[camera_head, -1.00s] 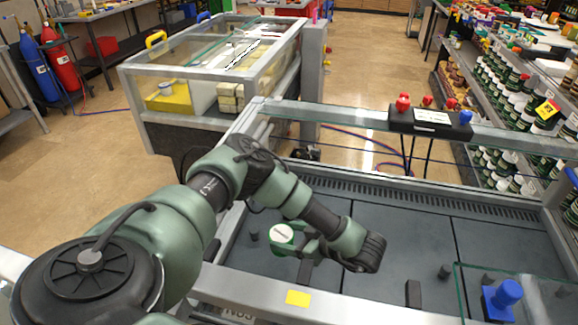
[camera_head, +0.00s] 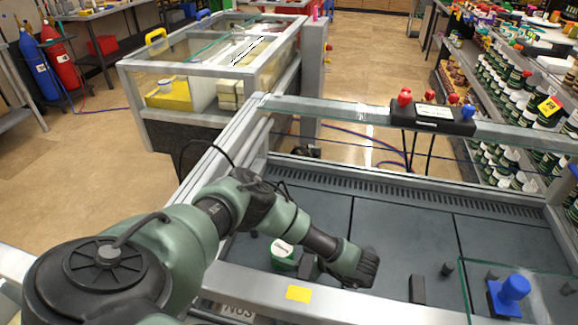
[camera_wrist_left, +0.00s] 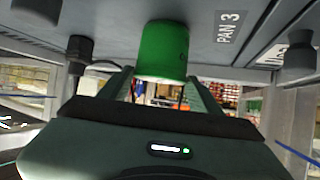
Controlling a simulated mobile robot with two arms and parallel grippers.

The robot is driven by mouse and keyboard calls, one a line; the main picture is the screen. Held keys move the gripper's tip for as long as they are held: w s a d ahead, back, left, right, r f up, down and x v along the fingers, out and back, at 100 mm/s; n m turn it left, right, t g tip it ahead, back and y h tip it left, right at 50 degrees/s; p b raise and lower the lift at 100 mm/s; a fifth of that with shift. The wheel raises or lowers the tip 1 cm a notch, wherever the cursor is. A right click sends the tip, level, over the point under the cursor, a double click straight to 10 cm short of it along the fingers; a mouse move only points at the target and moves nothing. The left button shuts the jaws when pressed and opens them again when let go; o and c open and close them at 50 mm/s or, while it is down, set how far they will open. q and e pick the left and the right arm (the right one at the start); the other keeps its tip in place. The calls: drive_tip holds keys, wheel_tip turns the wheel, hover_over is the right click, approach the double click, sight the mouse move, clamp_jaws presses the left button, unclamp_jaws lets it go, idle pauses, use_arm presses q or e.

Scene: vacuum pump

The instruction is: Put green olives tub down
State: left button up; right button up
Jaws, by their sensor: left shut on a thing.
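The green olives tub (camera_head: 284,262) is a small green tub with a white lid, upright inside the grey-floored case at its left front. My left gripper (camera_head: 300,264) is shut on it from the right side, with the fingers partly hidden in the head view. In the left wrist view the green tub (camera_wrist_left: 163,50) shows between the two fingers of my left gripper (camera_wrist_left: 162,84), against the dark grey floor panel. I cannot tell whether its base touches the floor. My right gripper is not in view.
The case has a metal front rail (camera_head: 345,303) with a yellow label. Black posts and a blue-handled item (camera_head: 510,293) stand at its right. A glass shelf with a black box (camera_head: 432,117) crosses the back. The case's middle floor (camera_head: 400,235) is clear.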

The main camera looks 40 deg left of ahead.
use_arm(q)
drive_tip(key=o, duration=1.7)
drive_tip(key=shift+r, duration=0.1)
drive_tip(key=v, duration=0.7)
drive_tip(key=shift+d+r+p, duration=0.15)
drive_tip(key=shift+d+p, duration=0.1)
drive_tip(key=shift+p, duration=0.15)
drive_tip(key=shift+w, duration=0.1)
